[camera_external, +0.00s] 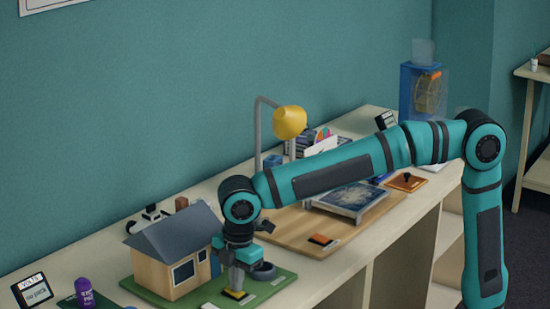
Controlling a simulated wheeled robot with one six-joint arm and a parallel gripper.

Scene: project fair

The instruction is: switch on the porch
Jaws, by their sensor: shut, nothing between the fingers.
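A model house (170,265) with tan walls, a dark grey roof and dark windows stands on a green board (273,290) at the lower left. A small yellow piece (238,296) lies on the board in front of the house; it looks like a switch or button, but is too small to be sure. My gripper (236,288) points down beside the house, shut and empty, with its fingertips at or just above the yellow piece. I cannot tell whether they touch it. No lit porch lamp shows.
Left of the house are a purple bottle-like object (84,292) and a small display marked VOLTS (33,291). To the right are a wooden board with an orange-black switch (321,241), a framed dark panel (350,199) and a yellow lamp (290,122). The wall runs close behind.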

